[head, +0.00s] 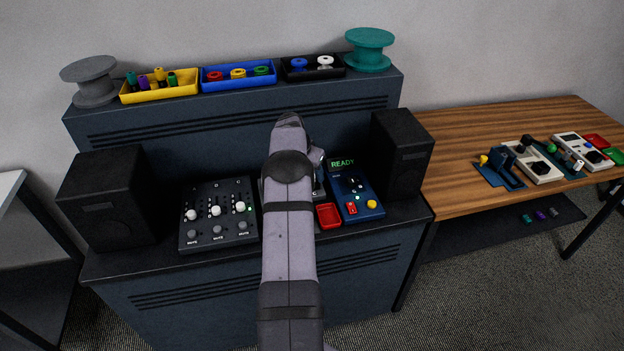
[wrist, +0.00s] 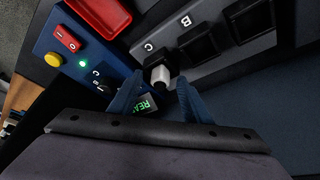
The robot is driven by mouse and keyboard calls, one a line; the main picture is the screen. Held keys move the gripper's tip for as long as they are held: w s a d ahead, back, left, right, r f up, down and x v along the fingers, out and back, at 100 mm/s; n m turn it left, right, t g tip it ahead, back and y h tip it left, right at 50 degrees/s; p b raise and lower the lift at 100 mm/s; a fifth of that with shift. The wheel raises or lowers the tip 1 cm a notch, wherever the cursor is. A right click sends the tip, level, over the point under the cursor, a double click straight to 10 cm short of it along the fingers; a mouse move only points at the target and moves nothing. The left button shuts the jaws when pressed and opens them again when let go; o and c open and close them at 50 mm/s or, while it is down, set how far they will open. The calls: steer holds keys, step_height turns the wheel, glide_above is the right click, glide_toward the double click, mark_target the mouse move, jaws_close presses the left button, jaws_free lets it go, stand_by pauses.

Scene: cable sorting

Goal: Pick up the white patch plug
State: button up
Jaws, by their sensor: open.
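The white patch plug (wrist: 161,75) shows in the wrist view as a small white block at a dark socket beside the letter C. My gripper (wrist: 160,83) is open, with one blue finger on each side of the plug. Its fingertips are close to the plug, and a gap shows on both sides; I cannot tell whether they touch. In the head view my own arm hides the plug and most of the gripper.
Sockets marked C and B line a grey panel (wrist: 212,55). The blue control box (head: 357,196) with its READY display (head: 342,164) and a red tray (head: 328,216) stand close by. Trays and spools sit on the shelf.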

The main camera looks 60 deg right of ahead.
jaws_close()
step_height(320, 180, up, 9)
steer(key=b, duration=0.2)
steer(key=shift+f+b, duration=0.15)
steer(key=shift+b, duration=0.25)
steer(key=shift+r, duration=0.7)
